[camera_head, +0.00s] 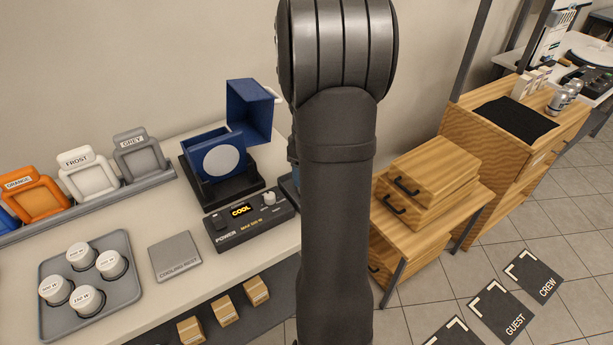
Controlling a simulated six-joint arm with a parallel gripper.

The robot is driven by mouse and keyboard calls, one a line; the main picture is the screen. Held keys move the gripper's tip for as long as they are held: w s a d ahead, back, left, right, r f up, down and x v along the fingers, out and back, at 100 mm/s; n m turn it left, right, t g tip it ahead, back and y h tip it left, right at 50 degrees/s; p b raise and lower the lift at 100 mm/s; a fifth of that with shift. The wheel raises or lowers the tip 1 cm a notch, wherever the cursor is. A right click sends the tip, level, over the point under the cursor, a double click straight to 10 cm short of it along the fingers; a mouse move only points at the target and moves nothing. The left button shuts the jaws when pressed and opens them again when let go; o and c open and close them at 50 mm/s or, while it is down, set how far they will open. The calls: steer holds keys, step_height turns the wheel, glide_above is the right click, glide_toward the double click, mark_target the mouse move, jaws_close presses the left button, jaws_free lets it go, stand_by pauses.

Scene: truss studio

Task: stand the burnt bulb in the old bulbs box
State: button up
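My gripper is not in view; my dark arm fills the middle of the picture and hides what lies behind it. A blue lamp housing (200,158) with a round pale lens stands on the bench, its blue lid (248,108) raised. No bulb shows inside from here. Several white-topped bulbs marked in watts (85,300) stand in a grey tray (116,243) at the left. I cannot pick out a burnt bulb, nor any box labelled for old bulbs.
A control box (250,232) reads COOL. An empty grey plate marked COOLING REST (175,256) lies beside the tray. Coloured filter frames (90,178) stand in a rack behind. Small cartons (223,310) sit on the shelf below. Wooden drawers (432,178) stand right of my arm.

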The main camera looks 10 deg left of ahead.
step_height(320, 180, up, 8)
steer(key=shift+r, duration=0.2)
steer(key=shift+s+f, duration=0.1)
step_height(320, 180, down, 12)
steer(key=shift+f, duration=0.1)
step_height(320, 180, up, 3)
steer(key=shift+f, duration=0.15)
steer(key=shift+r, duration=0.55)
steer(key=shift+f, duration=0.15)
